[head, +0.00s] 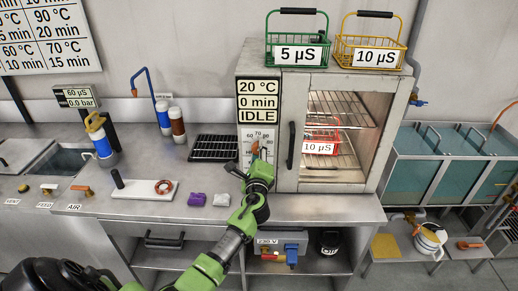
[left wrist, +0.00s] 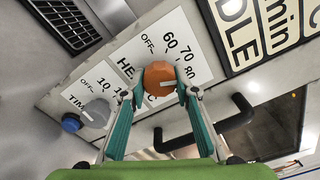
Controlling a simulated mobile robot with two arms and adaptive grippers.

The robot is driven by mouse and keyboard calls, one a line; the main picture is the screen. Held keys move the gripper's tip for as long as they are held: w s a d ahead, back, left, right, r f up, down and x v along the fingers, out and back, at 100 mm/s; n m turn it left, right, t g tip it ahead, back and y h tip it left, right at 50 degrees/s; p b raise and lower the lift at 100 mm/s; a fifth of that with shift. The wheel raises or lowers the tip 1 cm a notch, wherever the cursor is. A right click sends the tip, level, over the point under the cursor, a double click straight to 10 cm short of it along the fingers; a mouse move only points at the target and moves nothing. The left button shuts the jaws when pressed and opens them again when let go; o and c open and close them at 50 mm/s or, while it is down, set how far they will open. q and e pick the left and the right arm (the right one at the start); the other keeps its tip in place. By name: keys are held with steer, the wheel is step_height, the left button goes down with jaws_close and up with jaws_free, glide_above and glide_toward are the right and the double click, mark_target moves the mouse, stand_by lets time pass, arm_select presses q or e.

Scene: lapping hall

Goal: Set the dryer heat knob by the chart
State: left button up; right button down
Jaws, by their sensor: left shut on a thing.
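The dryer (head: 300,185) stands on the bench, its display (head: 259,101) reading 20 °C, 0 min, IDLE. My left gripper (head: 258,160) is at its control panel. In the left wrist view, the orange heat knob (left wrist: 159,79) sits between the fingertips of my left gripper (left wrist: 158,92), which is shut on it. The knob's white mark points right in that view; the dial shows OFF, 60, 70 and 80, partly hidden. A blue button (left wrist: 71,122) and the time dial (left wrist: 96,112) are beside it. The wall chart (head: 45,40) lists temperatures and minutes, cut off at left. My right gripper is not in view.
A green basket marked 5 µS (head: 297,54) and a yellow one marked 10 µS (head: 375,57) stand on the dryer. A red basket marked 10 µS (head: 318,147) is inside. The black door handle (head: 291,145) is close to the gripper. A black rack (head: 213,148) lies left.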

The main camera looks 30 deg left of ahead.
arm_select(q)
steer(key=shift+a+r+m+p, duration=0.1)
steer(key=shift+r+m+p, duration=0.15)
steer(key=shift+m, duration=0.5)
steer(key=shift+a+r+m+p, duration=0.1)
steer(key=shift+m+p, duration=0.15)
steer(key=shift+m, duration=0.5)
steer(key=o, duration=1.1)
steer(key=shift+w+f, duration=0.1)
steer(key=shift+f, duration=0.2)
steer(key=v, duration=1.2)
